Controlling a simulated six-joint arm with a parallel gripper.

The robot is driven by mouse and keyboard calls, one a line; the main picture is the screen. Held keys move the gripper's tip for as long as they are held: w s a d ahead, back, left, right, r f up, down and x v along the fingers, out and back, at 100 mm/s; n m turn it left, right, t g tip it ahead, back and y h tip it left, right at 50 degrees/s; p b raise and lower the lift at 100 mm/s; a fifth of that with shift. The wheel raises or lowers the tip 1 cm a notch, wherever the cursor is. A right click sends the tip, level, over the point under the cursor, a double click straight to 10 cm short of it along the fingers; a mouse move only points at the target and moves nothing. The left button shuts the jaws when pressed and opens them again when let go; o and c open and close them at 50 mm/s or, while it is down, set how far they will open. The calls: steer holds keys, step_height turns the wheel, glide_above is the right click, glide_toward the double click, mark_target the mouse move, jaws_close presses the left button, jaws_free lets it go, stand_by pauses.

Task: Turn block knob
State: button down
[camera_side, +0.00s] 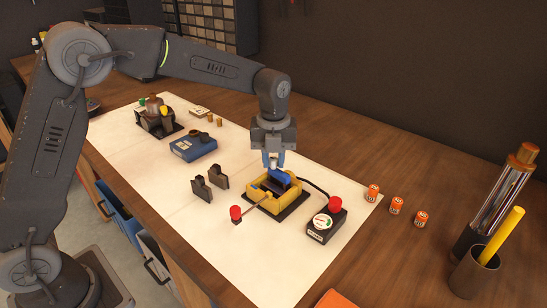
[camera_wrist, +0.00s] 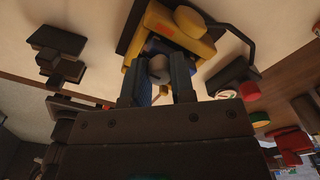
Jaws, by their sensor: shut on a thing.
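A yellow block (camera_side: 261,201) sits on a black base plate on the white mat, with a blue part (camera_side: 279,176) at its top. My gripper (camera_side: 274,163) points down right over the block, its fingers at the blue part. In the wrist view the two fingers (camera_wrist: 158,70) are shut on a rounded grey knob (camera_wrist: 158,67) between them, beside the yellow block (camera_wrist: 160,30). The fingers and the gripper body hide much of the knob, so its turn angle cannot be told.
A rod with a red end (camera_side: 236,212) sticks out left of the block. A black gauge box (camera_side: 324,222) with a red button stands right, joined by a cable. Two dark brackets (camera_side: 208,187) stand left. The mat's front is clear.

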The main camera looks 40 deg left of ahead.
mark_target(273, 159)
steer(key=c, duration=1)
jaws_free()
steer(key=shift+o, duration=0.2)
step_height(273, 159, up, 14)
